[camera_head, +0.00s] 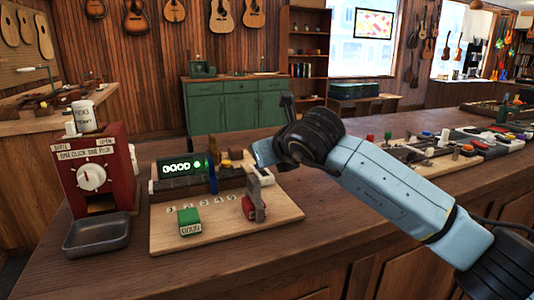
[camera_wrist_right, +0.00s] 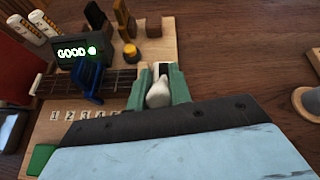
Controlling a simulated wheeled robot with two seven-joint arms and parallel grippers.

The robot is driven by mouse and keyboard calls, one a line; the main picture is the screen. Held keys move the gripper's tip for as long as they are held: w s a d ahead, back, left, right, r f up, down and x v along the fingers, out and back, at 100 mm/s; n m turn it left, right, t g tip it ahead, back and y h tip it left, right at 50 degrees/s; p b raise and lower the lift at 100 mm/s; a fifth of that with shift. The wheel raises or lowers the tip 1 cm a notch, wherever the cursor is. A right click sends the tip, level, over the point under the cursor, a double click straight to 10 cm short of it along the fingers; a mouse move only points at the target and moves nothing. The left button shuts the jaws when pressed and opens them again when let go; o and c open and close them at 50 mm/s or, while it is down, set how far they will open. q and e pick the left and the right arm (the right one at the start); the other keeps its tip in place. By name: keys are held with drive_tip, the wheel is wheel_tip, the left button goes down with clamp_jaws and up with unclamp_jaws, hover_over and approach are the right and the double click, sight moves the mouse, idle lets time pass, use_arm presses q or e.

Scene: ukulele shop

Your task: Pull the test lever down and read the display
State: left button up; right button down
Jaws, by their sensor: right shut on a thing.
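The display (camera_head: 180,167) stands at the back of a wooden test board and reads GOOD beside a lit green light; it also shows in the wrist view (camera_wrist_right: 77,52). A short fretboard (camera_head: 185,186) with a blue clamp (camera_head: 213,180) lies before it. My right gripper (camera_wrist_right: 157,90), at the fretboard's right end, is shut on a pale, pear-shaped knob (camera_wrist_right: 158,95), apparently the test lever's. Its shaft is mostly hidden, so I cannot tell how far down it is. In the head view, my arm partly covers that area. My left gripper is out of view.
A green GOOD block (camera_head: 190,222) and a red block (camera_head: 251,208) stand on the board's (camera_head: 225,235) front part. A red dial machine (camera_head: 92,170) and a grey tray (camera_head: 97,235) stand left. Bare counter lies in front.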

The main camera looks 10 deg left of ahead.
drive_tip(key=c, duration=1.3)
unclamp_jaws()
drive_tip(key=shift+s+d+r, duration=0.25)
drive_tip(key=shift+s+d, duration=0.05)
drive_tip(key=shift+s, duration=0.1)
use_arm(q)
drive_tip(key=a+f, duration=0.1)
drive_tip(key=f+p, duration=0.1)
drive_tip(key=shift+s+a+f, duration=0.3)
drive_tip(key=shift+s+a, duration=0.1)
use_arm(e)
drive_tip(key=v, duration=1.2)
drive_tip(key=shift+s+r, duration=0.1)
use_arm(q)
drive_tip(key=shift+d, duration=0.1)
